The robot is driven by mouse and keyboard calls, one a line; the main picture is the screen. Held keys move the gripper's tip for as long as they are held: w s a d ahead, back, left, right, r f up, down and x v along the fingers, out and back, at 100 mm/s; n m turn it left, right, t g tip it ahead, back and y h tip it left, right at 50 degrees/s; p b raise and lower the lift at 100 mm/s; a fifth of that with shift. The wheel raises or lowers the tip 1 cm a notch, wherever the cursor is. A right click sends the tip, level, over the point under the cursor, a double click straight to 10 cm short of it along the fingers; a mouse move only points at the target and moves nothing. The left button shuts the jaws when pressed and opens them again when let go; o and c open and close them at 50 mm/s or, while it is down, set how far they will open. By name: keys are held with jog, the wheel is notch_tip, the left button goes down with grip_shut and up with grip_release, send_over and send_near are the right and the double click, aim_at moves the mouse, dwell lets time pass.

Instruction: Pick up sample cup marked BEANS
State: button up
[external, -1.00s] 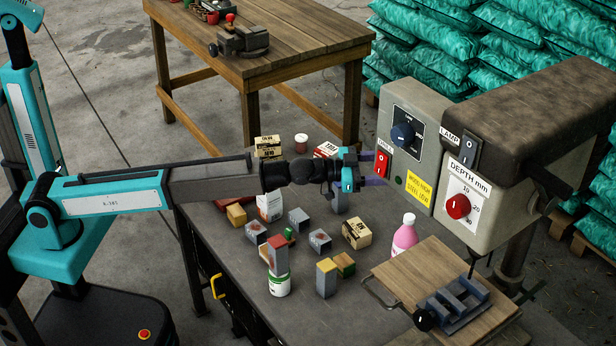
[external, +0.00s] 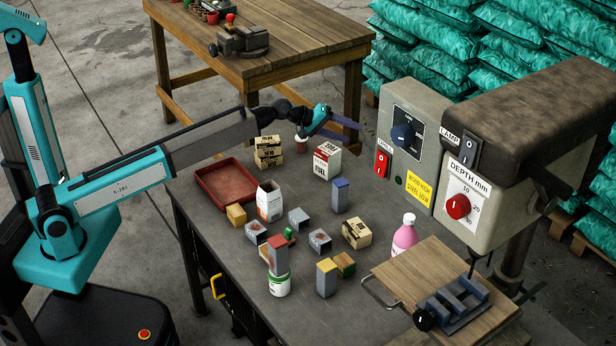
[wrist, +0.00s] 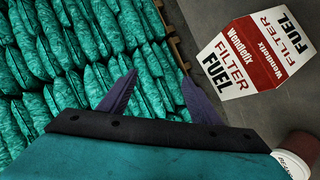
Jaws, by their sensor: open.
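The sample cup (external: 301,146) stands at the far end of the workbench, small, pale with a dark reddish lid. In the wrist view a cup (wrist: 296,158) with a brown-red lid shows at the lower right edge, partly cut off; its label appears to read BEANS. My gripper (external: 354,131) is above and to the right of the cup in the external picture, its fingers pointing right toward the machine. In the wrist view my gripper (wrist: 160,92) is open with nothing between its fingers, and the cup is off to its right.
An empty red tray (external: 227,185), several blocks and a pink bottle (external: 404,236) share the bench (external: 215,245). The drill machine's control box (external: 408,140) stands to the right.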

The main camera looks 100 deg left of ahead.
jog(key=s+a+n+t+h+b, duration=0.15)
jog(key=s+a+n, duration=0.35)
jog(key=s, duration=0.5)
jog(key=s+a+n+t+h+b, duration=0.1)
jog(key=s+a+n+h+b, duration=0.1)
jog(key=s+a, duration=0.6)
jog(key=s+a+n+t+h+b, duration=0.1)
jog(key=s+a+n, duration=0.4)
jog(key=s, duration=0.6)
jog(key=n+t+h+b, duration=0.2)
jog(key=h, duration=0.5)
send_near(301, 144)
jog(key=s+a+r, duration=0.1)
jog(key=s+a, duration=0.3)
jog(key=shift+w+a, duration=0.15)
jog(key=shift+w, duration=0.1)
jog(key=shift+b+x, duration=0.75)
jog(key=shift+x, duration=3.5)
jog(key=shift+w+f, duration=0.1)
